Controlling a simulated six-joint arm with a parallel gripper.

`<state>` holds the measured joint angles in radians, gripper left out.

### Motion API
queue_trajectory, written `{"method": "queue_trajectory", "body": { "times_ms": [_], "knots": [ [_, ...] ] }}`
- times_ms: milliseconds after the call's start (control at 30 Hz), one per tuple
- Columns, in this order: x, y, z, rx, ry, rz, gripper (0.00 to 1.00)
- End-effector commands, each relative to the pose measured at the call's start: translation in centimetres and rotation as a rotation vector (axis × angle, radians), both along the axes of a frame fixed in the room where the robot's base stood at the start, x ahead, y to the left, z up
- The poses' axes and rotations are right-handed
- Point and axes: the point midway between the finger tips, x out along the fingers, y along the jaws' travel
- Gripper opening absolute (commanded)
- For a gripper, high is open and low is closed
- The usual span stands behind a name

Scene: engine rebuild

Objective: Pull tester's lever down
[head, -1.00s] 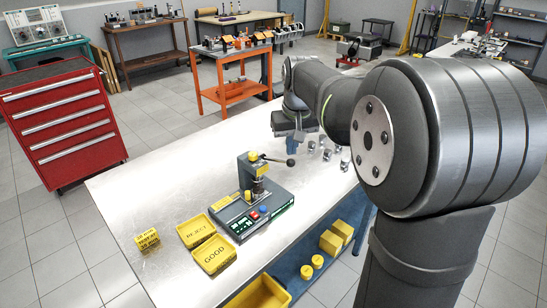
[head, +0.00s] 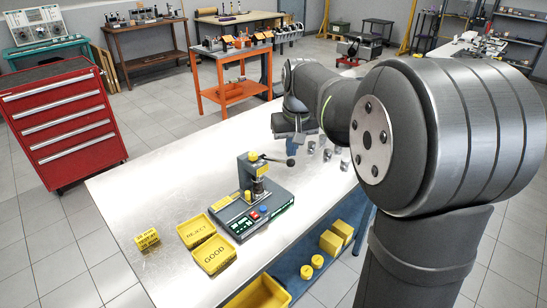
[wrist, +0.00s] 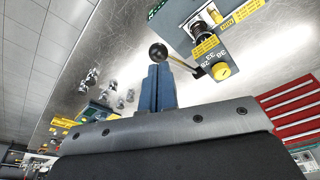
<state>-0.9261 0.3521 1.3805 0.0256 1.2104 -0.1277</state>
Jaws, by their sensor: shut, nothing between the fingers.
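The tester (head: 262,212) is a grey device with a green-lit front panel and coloured buttons, standing on the metal bench. Its lever (head: 273,159) sticks out to the right from the top of the column, roughly level, and ends in a black knob (head: 291,162). My gripper (head: 293,146) has blue fingers, shut and empty, close above and behind the knob. In the wrist view the fingertips (wrist: 158,72) are just short of the knob; I cannot tell if they touch.
Yellow REJECT (head: 196,230) and GOOD (head: 213,254) trays lie left of the tester, with a yellow block (head: 147,240) beyond. Several small metal parts (head: 326,155) stand right of the lever. A red tool cabinet (head: 63,125) stands off the bench. The bench's far left is clear.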

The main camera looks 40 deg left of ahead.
Motion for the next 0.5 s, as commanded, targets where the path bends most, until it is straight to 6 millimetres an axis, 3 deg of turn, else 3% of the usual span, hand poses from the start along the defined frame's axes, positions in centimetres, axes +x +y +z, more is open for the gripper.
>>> {"method": "queue_trajectory", "body": {
  "times_ms": [500],
  "knots": [
    [0.0,0.0,-2.1,0.0,0.0,0.0,0.0]
  ]
}}
